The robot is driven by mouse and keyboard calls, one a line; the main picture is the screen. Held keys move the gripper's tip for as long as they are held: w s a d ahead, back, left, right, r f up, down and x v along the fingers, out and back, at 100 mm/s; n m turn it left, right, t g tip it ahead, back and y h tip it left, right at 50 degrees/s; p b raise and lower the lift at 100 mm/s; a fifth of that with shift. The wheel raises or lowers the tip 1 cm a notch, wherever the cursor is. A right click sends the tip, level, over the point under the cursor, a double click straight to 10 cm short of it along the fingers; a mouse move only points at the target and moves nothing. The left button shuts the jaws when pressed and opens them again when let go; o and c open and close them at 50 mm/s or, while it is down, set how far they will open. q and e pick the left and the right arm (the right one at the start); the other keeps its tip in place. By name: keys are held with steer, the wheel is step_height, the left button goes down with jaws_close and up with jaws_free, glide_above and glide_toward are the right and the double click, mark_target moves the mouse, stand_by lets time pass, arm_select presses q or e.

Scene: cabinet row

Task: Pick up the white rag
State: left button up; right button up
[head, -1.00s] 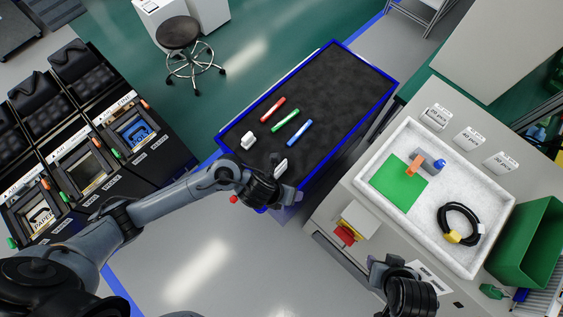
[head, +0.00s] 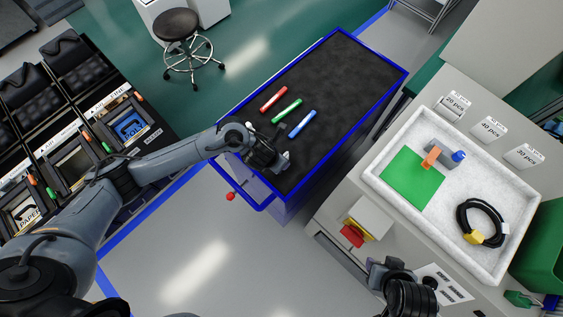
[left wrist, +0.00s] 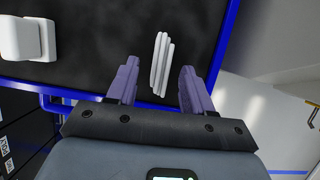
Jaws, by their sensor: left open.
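The white rag (left wrist: 162,65) looks like a narrow folded stack and lies on the black top of the cart (left wrist: 100,50). In the left wrist view it stands between and just beyond the two purple fingers of my left gripper (left wrist: 158,85), which is open, with gaps on both sides. In the head view my left gripper (head: 281,165) is low over the cart's near edge; the rag is mostly hidden there. My right gripper (head: 385,270) is at the bottom right, away from the cart; its jaws are not clear.
A white block (left wrist: 28,38) sits left of the rag. Red (head: 273,98), green (head: 287,111) and blue (head: 302,123) markers lie farther on. The cart has a raised blue rim (head: 325,150). A white tray (head: 450,240) with a cable is on the right counter.

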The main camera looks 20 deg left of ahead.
arm_select(q)
steer(key=shift+b+x, duration=0.45)
steer(key=shift+x, duration=2.1)
steer(key=shift+d, duration=0.1)
jaws_close()
